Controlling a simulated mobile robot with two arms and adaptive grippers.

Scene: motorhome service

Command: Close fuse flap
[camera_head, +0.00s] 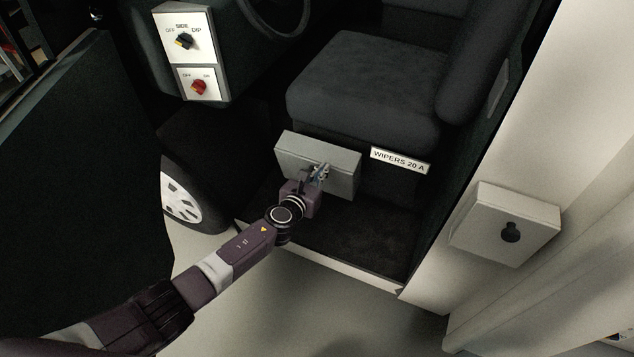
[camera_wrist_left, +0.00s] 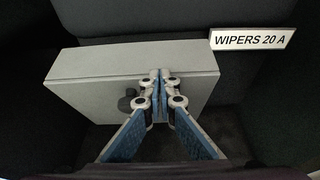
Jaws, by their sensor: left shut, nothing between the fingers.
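A grey fuse box (camera_head: 300,147) sits under the front of the dark seat, and it also shows in the wrist view (camera_wrist_left: 110,62). Its front flap (camera_wrist_left: 92,98) carries a dark round knob (camera_wrist_left: 127,100). The flap looks flush or nearly flush with the box; a small gap cannot be ruled out. My left gripper (camera_head: 322,170) is shut and empty at the front of the flap. In the wrist view its fingertips (camera_wrist_left: 160,82) overlap the flap right of the knob, near the top edge; contact is unclear. My right gripper is not in view.
A "WIPERS 20 A" label (camera_head: 400,160) is right of the box. The seat (camera_head: 365,85) overhangs it. A panel with two rotary switches (camera_head: 187,50) is upper left. A pale box with a black knob (camera_head: 505,222) is on the right. The dark footwell floor (camera_head: 355,235) is clear.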

